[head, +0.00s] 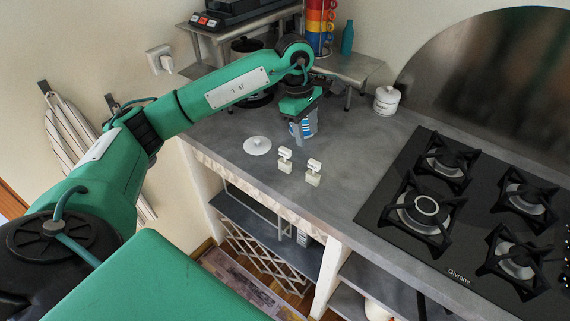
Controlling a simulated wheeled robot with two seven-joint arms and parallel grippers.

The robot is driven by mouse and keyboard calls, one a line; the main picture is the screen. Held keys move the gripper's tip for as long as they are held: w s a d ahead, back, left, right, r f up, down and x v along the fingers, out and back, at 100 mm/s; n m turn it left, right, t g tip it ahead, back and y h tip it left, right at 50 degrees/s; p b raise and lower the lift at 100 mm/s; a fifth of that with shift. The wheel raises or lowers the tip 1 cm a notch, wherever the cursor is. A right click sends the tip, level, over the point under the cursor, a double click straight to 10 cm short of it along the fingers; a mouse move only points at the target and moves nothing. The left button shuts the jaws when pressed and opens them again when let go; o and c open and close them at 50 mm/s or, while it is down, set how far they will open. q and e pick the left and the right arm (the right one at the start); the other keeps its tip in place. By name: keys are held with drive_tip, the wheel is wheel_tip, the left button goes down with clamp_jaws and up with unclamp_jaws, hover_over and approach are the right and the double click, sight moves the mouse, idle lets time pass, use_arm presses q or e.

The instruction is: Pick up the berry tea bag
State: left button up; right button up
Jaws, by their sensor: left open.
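My left gripper (301,138) is open and points down over the counter, in front of a blue and white item (311,127). The gripper partly hides that item, and I cannot tell whether they touch. Two small white pieces stand on the counter nearer the front edge, a left one (285,160) and a right one (313,172). They look like tea bags or small holders, but no label can be read, so I cannot tell which is berry. The left gripper is above and behind them, apart from both. My right gripper is not in view.
A white round lid (257,145) lies left of the small pieces. A white lidded jar (386,100) stands at the back. A raised metal shelf (350,68) holds stacked coloured mugs (319,28) and a teal bottle (347,38). A gas hob (400,245) is at right.

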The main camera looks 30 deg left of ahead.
use_arm(q)
drive_tip(key=r+y, duration=0.2)
hover_over(285, 149)
drive_tip(key=f, duration=0.2)
drive_tip(key=f+p, duration=0.1)
drive_tip(key=f, duration=0.2)
drive_tip(key=f+p, duration=0.1)
drive_tip(key=f, duration=0.2)
drive_tip(key=shift+w+d+f, duration=0.1)
drive_tip(key=shift+w+f, duration=0.15)
drive_tip(key=shift+w, duration=0.1)
drive_tip(key=f, duration=0.1)
drive_tip(key=f+p, duration=0.1)
drive_tip(key=f, duration=0.1)
drive_tip(key=f+p, duration=0.1)
drive_tip(key=shift+s+f, duration=0.2)
drive_tip(key=shift+s, duration=0.2)
drive_tip(key=shift+f, duration=0.4)
clamp_jaws()
